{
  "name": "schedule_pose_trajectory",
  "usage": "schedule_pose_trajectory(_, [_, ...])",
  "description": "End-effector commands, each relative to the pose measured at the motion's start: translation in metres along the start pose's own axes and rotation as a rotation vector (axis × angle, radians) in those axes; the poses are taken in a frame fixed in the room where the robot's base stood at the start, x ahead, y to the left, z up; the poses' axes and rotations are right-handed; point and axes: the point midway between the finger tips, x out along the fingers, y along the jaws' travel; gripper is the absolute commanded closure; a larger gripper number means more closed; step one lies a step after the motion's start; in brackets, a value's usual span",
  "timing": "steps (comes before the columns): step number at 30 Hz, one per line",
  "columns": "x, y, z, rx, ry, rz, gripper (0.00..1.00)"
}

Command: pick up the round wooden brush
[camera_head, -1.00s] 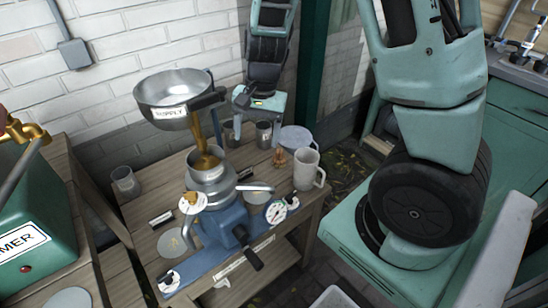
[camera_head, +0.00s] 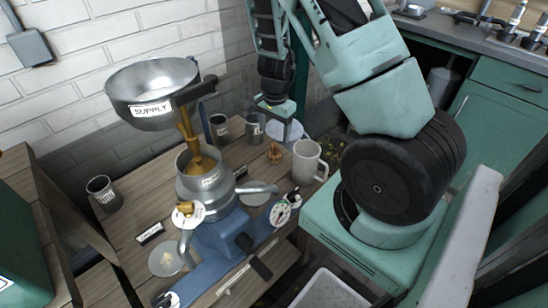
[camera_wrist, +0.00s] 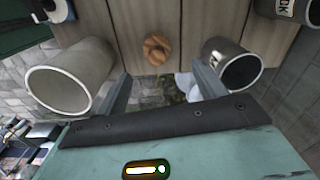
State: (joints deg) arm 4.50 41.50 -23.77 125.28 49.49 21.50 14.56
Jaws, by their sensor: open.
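A small round brown wooden thing, which looks like the round wooden brush (camera_head: 275,153), is on the table near its right edge, between a white mug and a metal cup. It also shows in the wrist view (camera_wrist: 157,49), beyond my fingertips and roughly centred between them. My gripper (camera_wrist: 161,84) is open, with nothing between its fingers. In the head view my gripper (camera_head: 274,108) is at the far right of the table, behind the brown thing, with its fingers hard to make out.
A white mug (camera_wrist: 68,80) is left of my fingers and a dark metal cup (camera_wrist: 229,66) is right of them in the wrist view. The blue machine (camera_head: 225,235) with its supply bowl (camera_head: 152,88) stands left of the brown thing. A pale round lid-like thing (camera_head: 290,131) lies near my gripper.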

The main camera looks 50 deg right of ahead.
Motion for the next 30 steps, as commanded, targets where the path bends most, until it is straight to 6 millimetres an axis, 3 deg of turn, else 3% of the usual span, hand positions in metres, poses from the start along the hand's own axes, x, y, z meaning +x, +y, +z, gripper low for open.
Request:
schedule_pose_trajectory(3, [0.023,0.001,0.0,0.001,-0.001,0.001,0.3])
schedule_pose_trajectory(11, [0.041,0.001,0.001,-0.001,-0.001,0.0,0.3])
schedule_pose_trajectory(19, [0.079,0.006,0.003,0.0,-0.001,0.0,0.3])
schedule_pose_trajectory(29, [0.086,0.005,0.003,-0.002,-0.001,-0.001,0.3])
schedule_pose_trajectory(30, [0.086,0.005,0.003,-0.002,-0.001,-0.001,0.36])
